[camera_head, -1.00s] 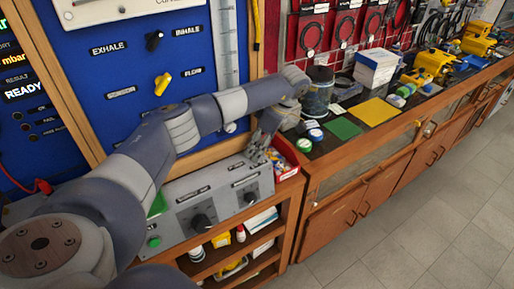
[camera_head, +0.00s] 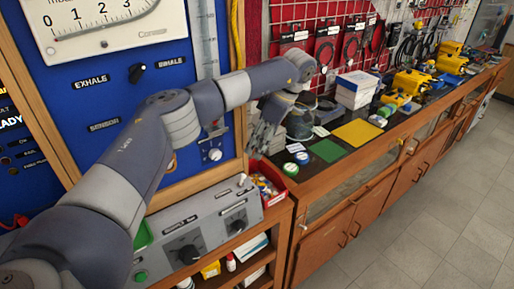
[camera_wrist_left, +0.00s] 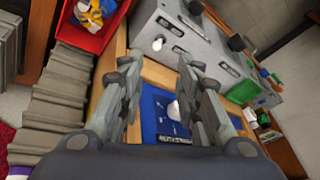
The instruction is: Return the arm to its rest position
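My left arm (camera_head: 180,118) reaches across the blue test panel (camera_head: 100,72) from the lower left. Its gripper (camera_head: 263,136) hangs downward at the panel's right edge, above the red bin (camera_head: 268,185). In the left wrist view the two fingers (camera_wrist_left: 160,85) are spread apart with nothing between them, so the gripper is open. The black exhale/inhale knob (camera_head: 137,73) shows on the panel. The arm covers part of the panel below it. My right gripper is not in view.
A grey control box (camera_head: 205,222) with black knobs sits on a wooden shelf below the arm. The red bin of small parts also shows in the left wrist view (camera_wrist_left: 92,22). A long workbench (camera_head: 330,180) with mats, boxes and yellow devices runs right. Floor is clear at lower right.

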